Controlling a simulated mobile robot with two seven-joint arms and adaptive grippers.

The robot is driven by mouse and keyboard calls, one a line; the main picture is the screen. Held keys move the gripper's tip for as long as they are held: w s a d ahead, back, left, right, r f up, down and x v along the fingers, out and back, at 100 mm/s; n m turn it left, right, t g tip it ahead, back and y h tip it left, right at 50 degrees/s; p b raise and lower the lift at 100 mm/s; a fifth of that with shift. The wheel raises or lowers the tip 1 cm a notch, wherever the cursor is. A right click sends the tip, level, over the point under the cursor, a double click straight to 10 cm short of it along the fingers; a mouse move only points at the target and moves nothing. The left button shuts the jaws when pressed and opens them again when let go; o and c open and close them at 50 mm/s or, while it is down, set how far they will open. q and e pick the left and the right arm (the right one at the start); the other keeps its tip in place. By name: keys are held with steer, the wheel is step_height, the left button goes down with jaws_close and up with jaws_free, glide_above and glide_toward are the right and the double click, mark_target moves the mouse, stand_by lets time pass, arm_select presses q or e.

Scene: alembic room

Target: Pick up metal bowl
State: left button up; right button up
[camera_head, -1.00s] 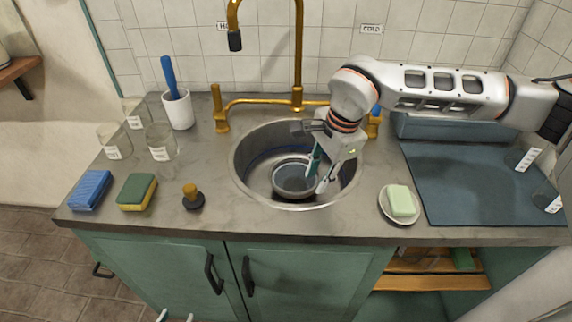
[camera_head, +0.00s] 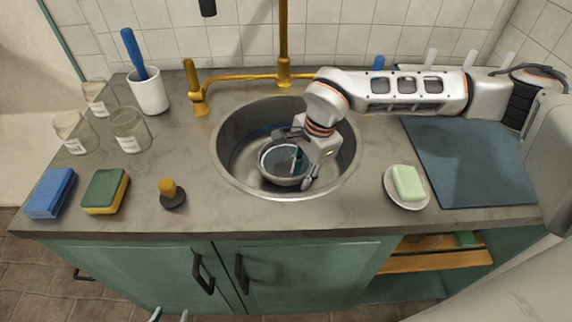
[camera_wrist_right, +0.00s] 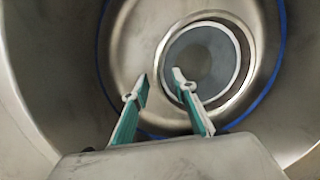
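The metal bowl (camera_head: 285,163) sits in the round sink (camera_head: 226,166), low near the drain area. It also shows in the right wrist view (camera_wrist_right: 246,62), with a dark grey inside and a shiny rim. My right gripper (camera_head: 301,170) reaches into the sink from the right, at the bowl's right side. In the wrist view its two teal fingers (camera_wrist_right: 160,84) are apart, one over the bowl's near rim and one outside it. Contact with the rim cannot be told. Only the fingertips of my left gripper (camera_head: 170,315) show at the bottom edge, apart and empty.
A gold faucet (camera_head: 284,50) stands behind the sink. A soap dish with green soap (camera_head: 408,183) is to the right, beside a dark mat (camera_head: 470,165). A stopper (camera_head: 171,194), sponges (camera_head: 105,191), glass jars (camera_head: 130,130) and a white cup (camera_head: 149,93) stand on the left.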

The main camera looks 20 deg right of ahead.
steer(key=shift+f, duration=0.4)
steer(key=shift+r, duration=0.1)
jaws_close()
steer(key=shift+w+a, duration=0.1)
steer(key=shift+w, duration=0.05)
steer(key=shift+r, duration=0.15)
